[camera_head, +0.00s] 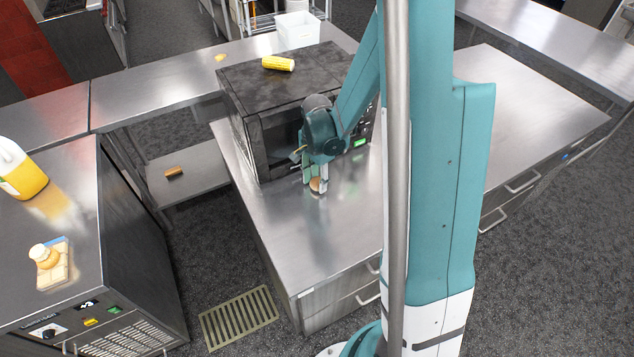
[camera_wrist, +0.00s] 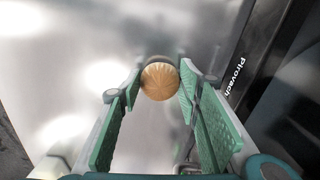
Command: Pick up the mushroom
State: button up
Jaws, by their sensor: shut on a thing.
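The mushroom (camera_wrist: 160,82) shows as a round, tan, ribbed cap between the green pads of my gripper (camera_wrist: 158,88) in the wrist view. The pads touch it on both sides, and my gripper is shut on it. In the head view the mushroom (camera_head: 316,184) is a small tan spot at the tips of my gripper (camera_head: 315,182), low over the steel counter (camera_head: 330,235) in front of the black oven. I cannot tell whether it touches the counter.
The black oven (camera_head: 275,90) stands close behind my gripper, with a yellow cylinder (camera_head: 278,63) on top. Its dark edge (camera_wrist: 240,85) is at the right in the wrist view. Free counter lies in front. A yellow bottle (camera_head: 22,175) stands on the far left unit.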

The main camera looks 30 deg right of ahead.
aim_at(317, 181)
jog(key=shift+r, duration=4.45)
